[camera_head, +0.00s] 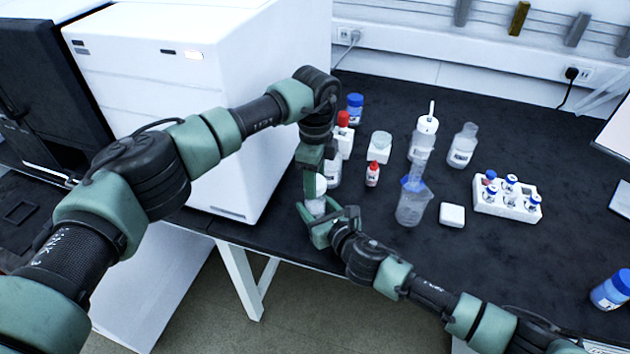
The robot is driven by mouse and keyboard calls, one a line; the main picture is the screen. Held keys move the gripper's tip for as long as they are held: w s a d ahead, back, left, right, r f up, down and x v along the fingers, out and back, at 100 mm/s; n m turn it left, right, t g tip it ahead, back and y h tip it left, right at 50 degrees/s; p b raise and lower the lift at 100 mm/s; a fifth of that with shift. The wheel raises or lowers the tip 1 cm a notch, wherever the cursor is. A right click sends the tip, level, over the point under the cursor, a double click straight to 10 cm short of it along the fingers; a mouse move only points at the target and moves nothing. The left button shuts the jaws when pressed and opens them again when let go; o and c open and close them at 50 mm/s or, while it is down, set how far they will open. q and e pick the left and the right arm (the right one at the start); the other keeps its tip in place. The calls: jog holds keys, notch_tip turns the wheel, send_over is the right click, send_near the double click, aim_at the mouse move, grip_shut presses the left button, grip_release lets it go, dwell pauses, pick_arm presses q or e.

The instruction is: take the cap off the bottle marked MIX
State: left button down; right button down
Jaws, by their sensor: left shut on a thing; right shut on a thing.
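A small white bottle (315,207) is at the front edge of the black bench; its label cannot be read, so I cannot tell from the picture that it is marked MIX. My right gripper (322,217), reaching in from the right, is shut around the bottle's body. My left gripper (316,184) points down from above and is shut on a white cap (321,184) at the bottle's top. The fingers hide much of both. I cannot tell whether cap and bottle touch.
Behind the grippers stand a white jar (379,147), a red-capped dropper bottle (372,174) and a blue-capped bottle (355,107). A large white instrument (200,95) stands left.

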pick_arm(q)
jog(key=shift+r, duration=2)
pick_arm(e)
jog(key=c, duration=0.6)
grip_release()
jog(key=shift+o, duration=0.2)
jog(key=shift+s, duration=0.1)
